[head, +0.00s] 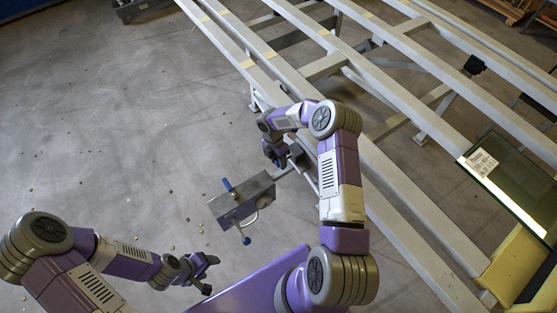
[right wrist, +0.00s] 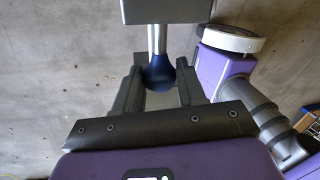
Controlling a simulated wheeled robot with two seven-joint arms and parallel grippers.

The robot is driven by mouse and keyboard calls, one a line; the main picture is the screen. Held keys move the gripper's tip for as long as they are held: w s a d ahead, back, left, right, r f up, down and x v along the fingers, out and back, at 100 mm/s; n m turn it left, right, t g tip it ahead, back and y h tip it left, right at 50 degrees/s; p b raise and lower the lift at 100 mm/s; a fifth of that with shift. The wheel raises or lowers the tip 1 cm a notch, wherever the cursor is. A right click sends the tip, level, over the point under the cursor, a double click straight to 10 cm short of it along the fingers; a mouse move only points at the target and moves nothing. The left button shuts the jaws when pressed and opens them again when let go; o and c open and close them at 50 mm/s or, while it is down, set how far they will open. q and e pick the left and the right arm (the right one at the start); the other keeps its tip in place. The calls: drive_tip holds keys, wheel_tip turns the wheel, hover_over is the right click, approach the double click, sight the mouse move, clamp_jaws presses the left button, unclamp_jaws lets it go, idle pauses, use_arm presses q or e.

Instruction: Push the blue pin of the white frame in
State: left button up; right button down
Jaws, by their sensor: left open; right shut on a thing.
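The white frame (head: 410,65) is a set of long pale rails running across the head view. A grey metal box (head: 245,198) sits beside its near rail. In the right wrist view, a blue round knob (right wrist: 158,77) on a bright metal shaft hangs from a grey block (right wrist: 168,11). My right gripper (right wrist: 160,80) has its fingers on either side of this knob, shut on it. In the head view my right gripper (head: 275,153) is just above the box and hides what it holds. My left gripper (head: 207,272) is open and empty, low and left of the box.
The box also has a blue handle (head: 228,185) at its upper left and a blue-tipped lever (head: 246,240) below. A glass panel (head: 510,170) with a label lies at the right on the rails. The grey floor (head: 90,130) at left is mostly clear, with small scattered bits.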

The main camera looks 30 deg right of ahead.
drive_tip(key=d+b, duration=0.1)
drive_tip(key=d, duration=0.2)
drive_tip(key=shift+w, duration=0.1)
drive_tip(key=shift+r, duration=0.1)
drive_tip(key=c, duration=0.7)
unclamp_jaws()
drive_tip(key=shift+d, duration=0.1)
drive_tip(key=r, duration=0.2)
drive_tip(key=w+r+p, duration=0.1)
drive_tip(key=r, duration=0.4)
drive_tip(key=shift+w+a+r, duration=0.2)
drive_tip(key=shift+a, duration=0.1)
